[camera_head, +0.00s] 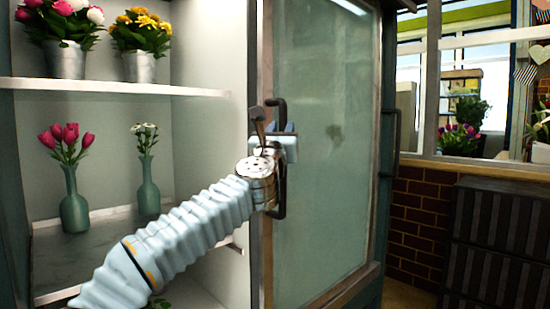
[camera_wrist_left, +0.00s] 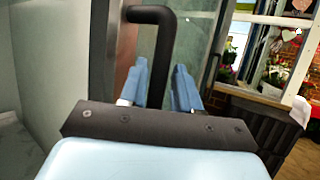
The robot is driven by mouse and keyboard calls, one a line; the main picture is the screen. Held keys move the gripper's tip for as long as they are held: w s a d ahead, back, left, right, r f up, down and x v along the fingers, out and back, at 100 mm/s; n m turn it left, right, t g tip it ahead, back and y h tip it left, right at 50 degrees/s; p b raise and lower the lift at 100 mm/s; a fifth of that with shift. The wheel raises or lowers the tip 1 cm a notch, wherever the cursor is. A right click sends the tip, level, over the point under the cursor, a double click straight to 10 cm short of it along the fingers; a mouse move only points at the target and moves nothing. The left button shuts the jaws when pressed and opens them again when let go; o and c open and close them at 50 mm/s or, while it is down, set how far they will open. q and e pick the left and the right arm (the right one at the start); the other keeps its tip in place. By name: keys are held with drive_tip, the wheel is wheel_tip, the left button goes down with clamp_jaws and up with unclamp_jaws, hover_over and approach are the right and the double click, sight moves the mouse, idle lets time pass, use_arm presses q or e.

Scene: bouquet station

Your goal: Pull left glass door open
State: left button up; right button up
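A glass door (camera_head: 325,170) with a grey-brown frame fills the middle of the head view. A black bar handle (camera_head: 281,205) is mounted near its left edge; it also shows in the wrist view (camera_wrist_left: 165,40). My left gripper (camera_head: 284,140) is at this handle, its arm coming in from the lower left. In the wrist view its two blue fingers (camera_wrist_left: 160,88) lie on either side of the bar, close against it. In the head view the gripper body hides part of the handle. My right gripper is not in view.
Left of the door, open shelves (camera_head: 120,88) hold metal buckets of flowers (camera_head: 66,60) and green vases (camera_head: 74,205). A second dark handle (camera_head: 390,130) is right of the door. Dark crates (camera_head: 497,245) stand by a brick wall (camera_head: 420,215) at right.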

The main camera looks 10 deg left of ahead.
use_arm(q)
drive_tip(key=b+v, duration=0.4)
drive_tip(key=v, duration=0.5)
drive_tip(key=shift+s+f, duration=0.2)
drive_tip(key=shift+s, duration=0.15)
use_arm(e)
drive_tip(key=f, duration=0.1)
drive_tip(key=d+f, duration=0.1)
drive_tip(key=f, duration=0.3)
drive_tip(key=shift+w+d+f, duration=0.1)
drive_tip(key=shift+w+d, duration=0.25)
